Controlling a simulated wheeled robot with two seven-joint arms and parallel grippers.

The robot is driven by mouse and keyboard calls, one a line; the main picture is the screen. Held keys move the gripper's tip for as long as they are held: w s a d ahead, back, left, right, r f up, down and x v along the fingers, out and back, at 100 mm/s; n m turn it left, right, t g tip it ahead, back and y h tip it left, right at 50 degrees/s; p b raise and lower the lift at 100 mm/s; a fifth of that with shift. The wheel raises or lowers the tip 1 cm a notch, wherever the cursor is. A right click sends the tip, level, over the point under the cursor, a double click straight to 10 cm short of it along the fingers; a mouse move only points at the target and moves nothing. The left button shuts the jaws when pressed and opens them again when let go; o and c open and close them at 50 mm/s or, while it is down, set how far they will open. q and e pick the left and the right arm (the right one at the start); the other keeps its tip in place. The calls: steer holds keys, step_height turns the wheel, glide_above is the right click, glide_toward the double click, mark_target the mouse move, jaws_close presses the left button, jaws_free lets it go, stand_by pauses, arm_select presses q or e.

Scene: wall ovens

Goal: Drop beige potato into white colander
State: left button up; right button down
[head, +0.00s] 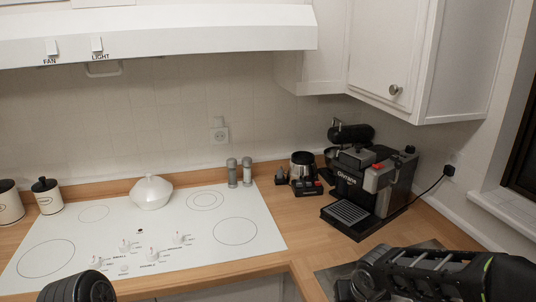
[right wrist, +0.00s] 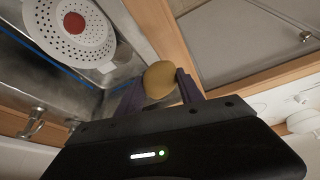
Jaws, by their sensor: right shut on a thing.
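The beige potato (right wrist: 160,80) shows in the right wrist view, held between the two dark fingers of my right gripper (right wrist: 160,88), which is shut on it. The white colander (right wrist: 92,36) is at the upper left of that view, cut off by the top edge. It has many holes and a red round patch at its middle. It lies over the metal sink, and the potato is apart from it, to its right in the picture. Neither the potato nor the colander shows in the head view. My left gripper's fingers are out of view.
The metal sink (right wrist: 32,75) has a tap beside it. In the head view, a black coffee machine (head: 371,185) stands on the wooden counter, left of the sink area. A white stovetop (head: 190,240) carries a white lidded pot (head: 151,193). Cabinets hang above the counter.

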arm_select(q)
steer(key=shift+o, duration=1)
arm_select(e)
steer(key=shift+d, duration=0.1)
arm_select(q)
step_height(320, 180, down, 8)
steer(key=b, duration=0.8)
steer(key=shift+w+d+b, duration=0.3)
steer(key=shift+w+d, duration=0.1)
arm_select(e)
steer(key=s+d+f+m, duration=0.1)
steer(key=d+f, duration=0.2)
steer(key=d, duration=0.4)
steer(key=s+d+f+m+h, duration=0.1)
steer(key=s+d+f+m, duration=0.1)
steer(key=d+f, duration=0.2)
steer(key=s+d+f+m+h, duration=0.1)
steer(key=d+f+m, duration=0.1)
steer(key=d, duration=0.8)
steer(key=shift+s+f, duration=0.35)
steer(key=shift+f, duration=0.4)
steer(key=shift+a+f, duration=0.1)
steer(key=shift+f+b, duration=1.95)
steer(key=shift+f, duration=0.95)
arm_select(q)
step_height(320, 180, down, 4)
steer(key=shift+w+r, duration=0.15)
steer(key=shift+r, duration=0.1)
